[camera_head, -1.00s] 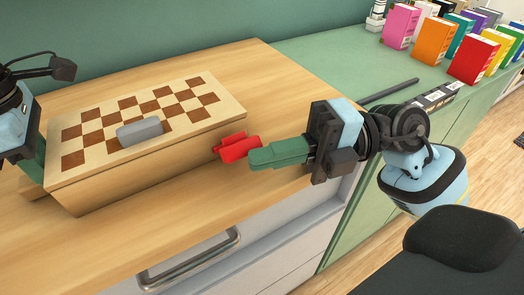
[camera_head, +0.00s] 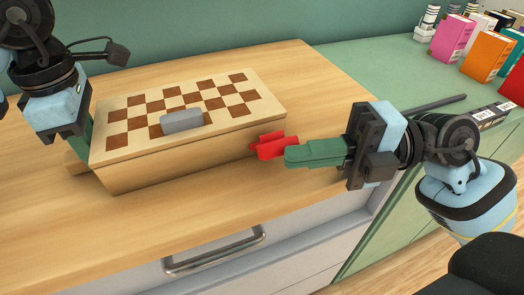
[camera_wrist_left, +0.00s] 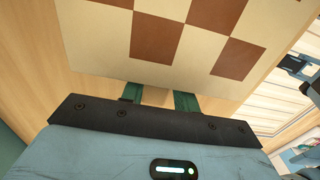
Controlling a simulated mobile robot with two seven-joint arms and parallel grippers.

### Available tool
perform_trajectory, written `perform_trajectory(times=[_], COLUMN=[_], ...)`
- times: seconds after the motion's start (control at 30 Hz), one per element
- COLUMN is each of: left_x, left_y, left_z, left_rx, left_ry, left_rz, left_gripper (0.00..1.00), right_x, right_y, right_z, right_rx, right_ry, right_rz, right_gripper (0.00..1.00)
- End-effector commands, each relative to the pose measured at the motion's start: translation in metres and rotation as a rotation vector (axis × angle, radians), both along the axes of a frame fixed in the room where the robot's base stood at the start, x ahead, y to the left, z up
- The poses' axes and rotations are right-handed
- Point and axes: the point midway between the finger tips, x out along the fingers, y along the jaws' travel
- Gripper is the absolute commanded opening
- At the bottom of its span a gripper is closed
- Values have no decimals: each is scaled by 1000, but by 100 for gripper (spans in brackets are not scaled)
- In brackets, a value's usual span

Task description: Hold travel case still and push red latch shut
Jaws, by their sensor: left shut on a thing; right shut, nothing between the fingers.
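The travel case (camera_head: 150,172) is a wooden box with a checkered lid and a grey handle (camera_head: 182,120), lying on the wooden counter. Its lid fills the upper part of the left wrist view (camera_wrist_left: 180,55). The red latch (camera_head: 268,146) sticks out at the case's right end. My left gripper (camera_head: 84,150) is shut on the case's left edge; its green fingers (camera_wrist_left: 158,98) are partly hidden by the case. My right gripper (camera_head: 288,157) is shut and empty, its green fingertips right beside the latch. I cannot tell whether they touch it.
The wooden counter (camera_head: 130,230) is clear in front of the case. A drawer with a metal handle (camera_head: 215,250) is below its front edge. A green counter (camera_head: 380,70) adjoins at right, with a dark bar (camera_head: 435,103) and colored books (camera_head: 487,55) on it.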

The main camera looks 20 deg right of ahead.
Motion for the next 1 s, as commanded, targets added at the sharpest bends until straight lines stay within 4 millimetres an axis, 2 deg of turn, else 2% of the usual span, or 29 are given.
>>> perform_trajectory(times=[0.37, 1.0], left_x=[0, 0], left_y=[0, 0], left_z=[0, 0], left_rx=[0, 0], left_ry=[0, 0], left_rz=[-3, -4], left_gripper=[0, 0], right_x=[7, 43], right_y=[-1, 0], right_z=[11, 41], right_rx=[-7, -9], right_ry=[124, 638], right_rz=[-3, -5], right_gripper=[0, 0])
